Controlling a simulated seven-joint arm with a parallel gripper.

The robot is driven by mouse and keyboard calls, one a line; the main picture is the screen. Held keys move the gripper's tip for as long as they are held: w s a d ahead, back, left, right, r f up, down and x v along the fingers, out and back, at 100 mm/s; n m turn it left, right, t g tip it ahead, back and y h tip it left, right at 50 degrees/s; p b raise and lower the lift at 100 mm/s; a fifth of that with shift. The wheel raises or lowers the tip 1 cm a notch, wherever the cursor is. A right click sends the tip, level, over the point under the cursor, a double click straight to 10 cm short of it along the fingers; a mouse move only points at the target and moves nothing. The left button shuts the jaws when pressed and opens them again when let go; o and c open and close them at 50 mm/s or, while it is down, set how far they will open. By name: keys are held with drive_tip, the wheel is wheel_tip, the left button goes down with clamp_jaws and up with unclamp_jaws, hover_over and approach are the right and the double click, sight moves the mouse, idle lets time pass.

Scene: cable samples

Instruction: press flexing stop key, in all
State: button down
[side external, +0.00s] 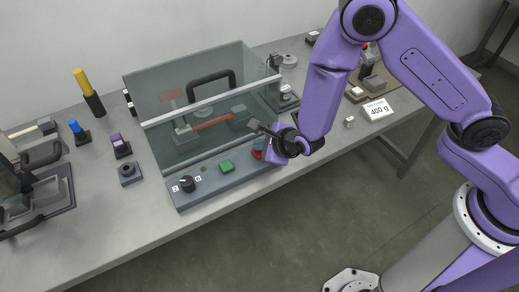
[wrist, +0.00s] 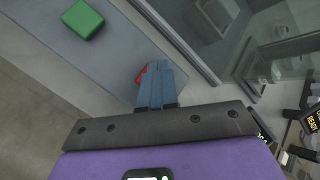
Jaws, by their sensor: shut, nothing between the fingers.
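The grey-blue control panel (side external: 212,188) runs along the front of a clear-walled enclosure. It carries a black rotary knob (side external: 186,184) and a green key (side external: 226,167), which also shows at the top left of the wrist view (wrist: 82,19). A red key (side external: 257,156) sits at the panel's right end, mostly hidden by my gripper (side external: 259,146). In the wrist view, a red edge (wrist: 141,75) shows beside the blue fingers (wrist: 159,68). My gripper is shut and empty, with its tips over or at the red key. I cannot tell whether they touch it or whether it is pressed down.
The transparent enclosure (side external: 165,95) with a black handle (side external: 211,80) stands just behind the panel. A sign reading 400 g (side external: 376,109) and small parts lie to the right. Several small tools and fixtures stand to the left. The bench front edge is close to the panel.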

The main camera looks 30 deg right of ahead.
drive_tip(key=shift+f, duration=0.15)
idle(0.5)
drive_tip(key=shift+r, duration=0.95)
drive_tip(key=shift+r, duration=2.5)
